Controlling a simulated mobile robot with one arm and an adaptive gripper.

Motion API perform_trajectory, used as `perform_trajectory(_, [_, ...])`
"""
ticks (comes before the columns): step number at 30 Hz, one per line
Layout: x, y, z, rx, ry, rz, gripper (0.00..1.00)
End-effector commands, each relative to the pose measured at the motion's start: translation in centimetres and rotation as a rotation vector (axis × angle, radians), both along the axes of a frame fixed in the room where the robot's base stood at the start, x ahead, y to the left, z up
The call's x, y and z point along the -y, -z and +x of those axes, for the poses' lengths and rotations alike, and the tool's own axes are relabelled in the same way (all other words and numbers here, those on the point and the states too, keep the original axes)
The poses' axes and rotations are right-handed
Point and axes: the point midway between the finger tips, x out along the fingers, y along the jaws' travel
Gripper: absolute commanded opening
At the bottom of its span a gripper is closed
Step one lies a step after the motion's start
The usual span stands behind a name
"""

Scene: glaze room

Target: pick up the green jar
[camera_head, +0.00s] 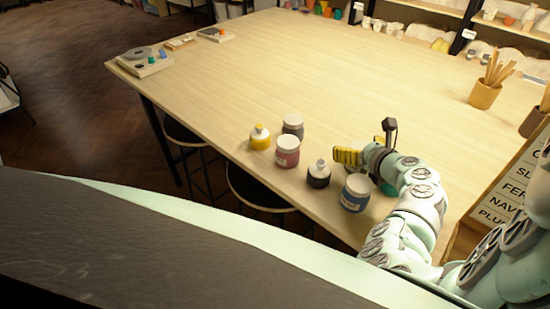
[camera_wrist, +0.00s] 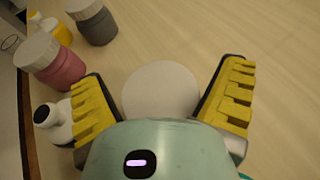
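The green jar (camera_head: 388,188) is mostly hidden behind my gripper and wrist in the head view; only a teal-green patch shows beneath them. My gripper (camera_head: 347,156) has two yellow ridged fingers spread apart. In the wrist view a pale round lid (camera_wrist: 160,91) lies between the open fingers of my gripper (camera_wrist: 162,85), seen from above, with room on both sides. Its jar's side is hidden, so its colour cannot be told there. I see no contact.
Further left are a pink-red jar (camera_head: 287,152), a grey jar (camera_head: 293,126) and a yellow bottle (camera_head: 260,138). A tool pot (camera_head: 484,95) stands at right. The table's middle is clear.

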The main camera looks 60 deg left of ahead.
Motion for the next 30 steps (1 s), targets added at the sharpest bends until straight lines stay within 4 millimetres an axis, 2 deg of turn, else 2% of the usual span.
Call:
perform_trajectory(2, [-0.07,0.00,-0.09,0.000,-0.002,0.000,0.83])
perform_trajectory(22, [0.03,-0.02,0.02,0.000,0.001,0.000,0.14])
perform_trajectory(30, [0.04,-0.13,0.07,0.001,0.002,0.001,0.11])
